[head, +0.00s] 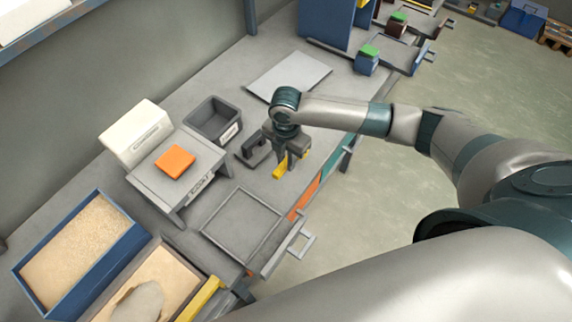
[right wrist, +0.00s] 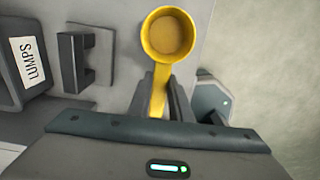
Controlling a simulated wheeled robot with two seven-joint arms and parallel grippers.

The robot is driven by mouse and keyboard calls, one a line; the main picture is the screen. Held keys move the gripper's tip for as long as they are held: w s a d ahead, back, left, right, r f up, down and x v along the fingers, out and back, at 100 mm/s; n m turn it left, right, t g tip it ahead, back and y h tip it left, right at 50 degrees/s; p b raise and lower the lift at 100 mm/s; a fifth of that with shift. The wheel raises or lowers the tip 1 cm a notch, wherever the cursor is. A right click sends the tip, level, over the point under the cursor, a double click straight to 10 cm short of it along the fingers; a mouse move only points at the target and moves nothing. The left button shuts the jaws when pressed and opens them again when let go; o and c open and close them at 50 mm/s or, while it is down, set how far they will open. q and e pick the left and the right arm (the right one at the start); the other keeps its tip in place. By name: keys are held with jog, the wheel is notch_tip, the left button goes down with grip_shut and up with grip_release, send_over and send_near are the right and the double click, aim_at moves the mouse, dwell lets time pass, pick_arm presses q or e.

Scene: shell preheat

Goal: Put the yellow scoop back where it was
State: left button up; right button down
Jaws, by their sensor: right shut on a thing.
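The yellow scoop (head: 280,172) is in my right gripper (head: 291,160), over the front part of the grey bench. In the right wrist view the scoop's round bowl (right wrist: 168,36) points away from the gripper, and the jaws (right wrist: 160,100) are shut on its handle. The inside of the bowl looks tan; I cannot tell whether it holds anything. A dark grey bracket on a flat plate (head: 251,152) stands just left of the gripper; the bracket (right wrist: 76,58) also shows left of the scoop in the wrist view. My left gripper is out of view.
A dark bin (head: 213,122), labelled LUMPS in the wrist view, stands behind the bracket. An orange block (head: 175,162) lies on a grey stand (head: 144,177). A shallow tray with a handle (head: 243,226) lies nearer. A blue sand tray (head: 31,286) is at lower left.

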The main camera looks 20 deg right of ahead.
jog(key=shift+w+f, duration=0.1)
jog(key=shift+f, duration=0.05)
notch_tip(320, 180, down, 3)
jog(key=shift+f+p, duration=0.2)
jog(key=shift+p, duration=0.6)
jog(key=shift+f, duration=0.2)
jog(key=shift+f, duration=0.1)
jog(key=c, duration=1.6)
grip_release()
